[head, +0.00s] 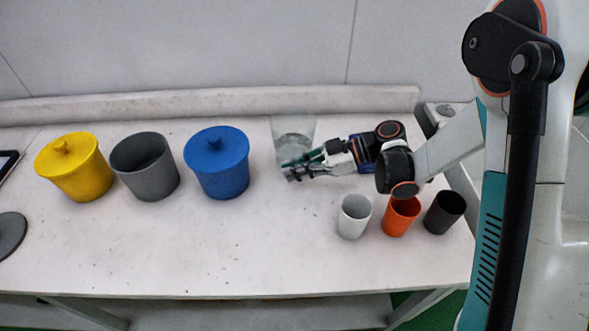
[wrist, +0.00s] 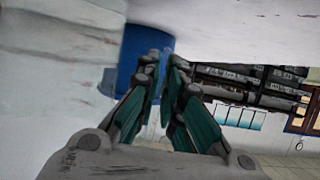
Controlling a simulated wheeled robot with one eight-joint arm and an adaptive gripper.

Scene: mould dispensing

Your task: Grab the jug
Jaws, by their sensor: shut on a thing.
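The jug (head: 293,128) is a clear, see-through vessel standing near the back of the table, right of the blue pot. My gripper (head: 287,170) reaches in from the right, with its fingers at the lower part of the jug. The gripper is shut on the jug. In the wrist view the green-sided fingers (wrist: 162,75) come close together at their tips. The jug's walls cannot be made out clearly there.
A lidded blue pot (head: 217,165), an open grey pot (head: 146,170) and a lidded yellow pot (head: 78,172) stand to the left. White (head: 354,218), orange (head: 401,216) and dark (head: 444,213) cups stand in front of my arm. The front-middle table (head: 200,260) is clear.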

